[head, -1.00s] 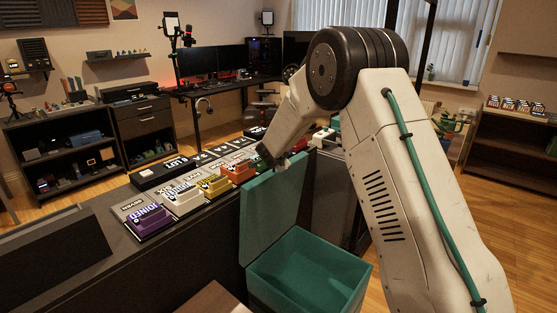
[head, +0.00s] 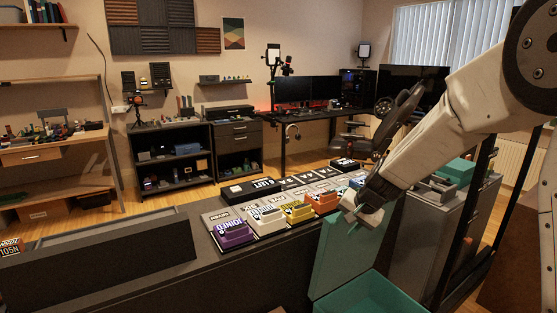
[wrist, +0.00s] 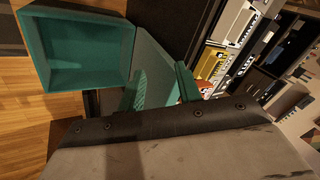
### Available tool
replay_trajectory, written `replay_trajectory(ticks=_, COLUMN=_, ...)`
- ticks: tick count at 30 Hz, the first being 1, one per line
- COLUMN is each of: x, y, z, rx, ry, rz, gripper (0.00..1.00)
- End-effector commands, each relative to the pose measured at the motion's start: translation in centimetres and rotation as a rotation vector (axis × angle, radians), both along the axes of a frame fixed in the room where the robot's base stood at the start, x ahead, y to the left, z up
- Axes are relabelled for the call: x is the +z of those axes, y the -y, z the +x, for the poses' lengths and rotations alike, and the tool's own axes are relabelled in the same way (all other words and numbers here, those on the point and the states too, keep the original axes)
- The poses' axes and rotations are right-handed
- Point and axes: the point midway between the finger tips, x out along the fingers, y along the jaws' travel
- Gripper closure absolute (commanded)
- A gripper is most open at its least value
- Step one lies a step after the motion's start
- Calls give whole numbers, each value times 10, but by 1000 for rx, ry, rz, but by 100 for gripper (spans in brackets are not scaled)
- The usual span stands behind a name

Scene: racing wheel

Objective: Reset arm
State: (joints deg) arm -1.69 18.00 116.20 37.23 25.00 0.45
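My gripper (head: 360,212) is at the end of my pale arm, over the counter's right end and close to the raised lid (head: 340,250) of a teal bin (head: 362,296). In the wrist view my gripper (wrist: 160,88) shows two teal-padded fingers spread apart, with nothing visible between them but the lid behind. The open teal bin (wrist: 88,62) looks empty there. Whether the fingers touch the lid is unclear.
Several coloured labelled boxes, such as a purple one (head: 232,232) and a yellow one (head: 297,212), line the dark counter (head: 150,262) left of my gripper. A grey cabinet (head: 425,235) stands right of the bin. Shelves and a monitor desk (head: 310,118) are farther back.

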Motion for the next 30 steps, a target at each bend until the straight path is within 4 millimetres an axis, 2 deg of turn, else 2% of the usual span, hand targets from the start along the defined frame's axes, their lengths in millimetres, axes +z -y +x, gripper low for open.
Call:
replay_trajectory(ticks=1, x=17, y=-2, z=-31, rx=68, ry=-34, rz=-9, gripper=66)
replay_trajectory(ticks=3, x=34, y=-2, z=-75, rx=160, ry=-93, rz=-32, gripper=66)
replay_trajectory(ticks=9, x=72, y=13, z=-198, rx=363, ry=-244, rz=-122, gripper=66)
replay_trajectory(ticks=15, x=98, y=39, z=-304, rx=481, ry=-351, rz=-240, gripper=66)
replay_trajectory(ticks=18, x=107, y=53, z=-349, rx=510, ry=-376, rz=-301, gripper=66)
replay_trajectory(ticks=21, x=112, y=64, z=-381, rx=518, ry=-371, rz=-355, gripper=66)
replay_trajectory(ticks=24, x=118, y=70, z=-399, rx=510, ry=-328, rz=-392, gripper=66)
replay_trajectory(ticks=30, x=131, y=72, z=-408, rx=489, ry=-245, rz=-413, gripper=66)
